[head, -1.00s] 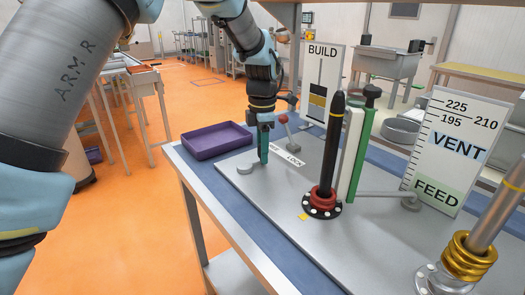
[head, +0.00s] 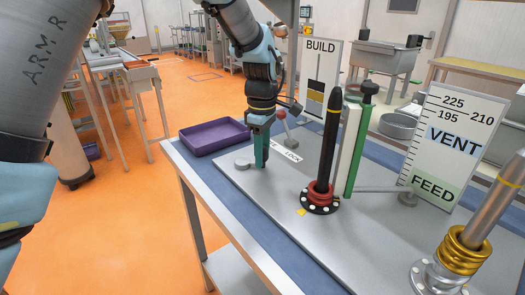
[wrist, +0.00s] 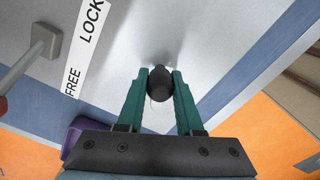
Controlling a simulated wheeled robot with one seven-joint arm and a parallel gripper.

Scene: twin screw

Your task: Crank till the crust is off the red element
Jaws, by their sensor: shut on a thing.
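My gripper (head: 260,163) is shut on a dark rounded knob (wrist: 158,82), which sits between the green fingertips in the wrist view. In the head view the fingers point down beside a low grey disc (head: 242,164) on the grey plate and hide the knob. The red element (head: 319,193) is a ringed collar at the foot of a tall black post (head: 328,145), on a black bolted flange. I cannot make out any crust on it.
A red-tipped lever (head: 281,115) stands behind my gripper by the FREE/LOCK label (head: 285,155). A purple tray (head: 214,136) is at the back left. A green post (head: 361,140), a VENT/FEED board (head: 447,145) and a gold collar (head: 460,253) stand to the right.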

